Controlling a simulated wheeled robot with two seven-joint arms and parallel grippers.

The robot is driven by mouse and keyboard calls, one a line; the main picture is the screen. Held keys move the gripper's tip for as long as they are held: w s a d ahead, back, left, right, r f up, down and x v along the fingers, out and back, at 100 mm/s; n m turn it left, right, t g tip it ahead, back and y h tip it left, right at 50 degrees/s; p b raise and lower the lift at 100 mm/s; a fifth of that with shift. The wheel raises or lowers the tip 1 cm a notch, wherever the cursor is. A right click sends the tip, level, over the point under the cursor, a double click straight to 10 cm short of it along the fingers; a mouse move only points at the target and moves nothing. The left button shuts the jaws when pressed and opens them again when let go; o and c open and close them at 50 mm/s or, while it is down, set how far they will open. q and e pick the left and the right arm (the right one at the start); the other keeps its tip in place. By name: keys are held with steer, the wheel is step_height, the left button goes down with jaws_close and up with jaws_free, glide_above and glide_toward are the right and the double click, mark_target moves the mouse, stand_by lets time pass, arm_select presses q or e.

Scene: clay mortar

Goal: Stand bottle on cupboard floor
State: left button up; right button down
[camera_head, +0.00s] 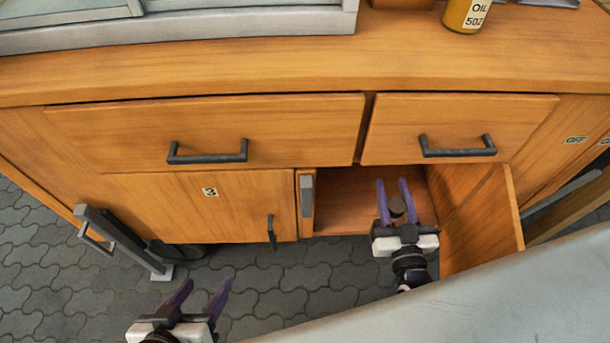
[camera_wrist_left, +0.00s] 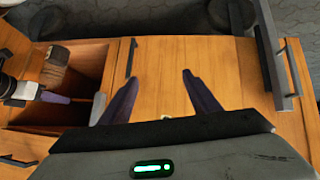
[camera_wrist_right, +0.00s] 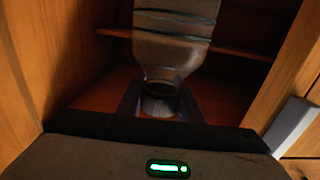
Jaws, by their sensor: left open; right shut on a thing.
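My right gripper (camera_head: 396,203) is shut on the neck of a bottle in the open cupboard compartment (camera_head: 345,195). Only the bottle's dark round cap (camera_head: 397,207) shows in the head view. In the right wrist view, which is upside down, the clear bottle (camera_wrist_right: 172,48) hangs roughly upright below the fingers, its cap end between them. Its base is cut off there, so I cannot tell whether it touches the cupboard floor. The left wrist view shows it as a brownish shape (camera_wrist_left: 55,68). My left gripper (camera_head: 197,297) is open and empty, in front of the closed door marked 3.
The compartment's right door (camera_head: 482,225) stands open beside my right arm. A closed door (camera_head: 225,210) borders the opening on the left. Closed drawers with dark handles (camera_head: 458,147) lie above. An oil bottle (camera_head: 466,14) stands on the worktop.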

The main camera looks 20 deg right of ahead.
steer(key=shift+w+d+f, duration=0.1)
steer(key=shift+w, duration=0.15)
steer(key=f+b+x, duration=0.1)
steer(key=b+x, duration=0.3)
steer(key=x, duration=0.4)
steer(key=f+b+x, duration=0.2)
steer(key=b+x, duration=0.1)
steer(key=x, duration=0.6)
steer(key=shift+w+f+b, duration=0.15)
steer(key=shift+f+b, duration=0.2)
steer(key=shift+b, duration=0.05)
steer(key=c, duration=1.2)
jaws_free()
steer(key=shift+d, duration=0.1)
arm_select(q)
steer(key=shift+m+g+h, duration=0.5)
steer(key=shift+m+h, duration=0.2)
steer(key=shift+h, duration=0.2)
steer(key=d, duration=0.1)
steer(key=w+d, duration=0.1)
steer(key=d, duration=0.1)
steer(key=d+f, duration=0.1)
steer(key=shift+w+d, duration=0.2)
steer(key=shift+w, duration=0.05)
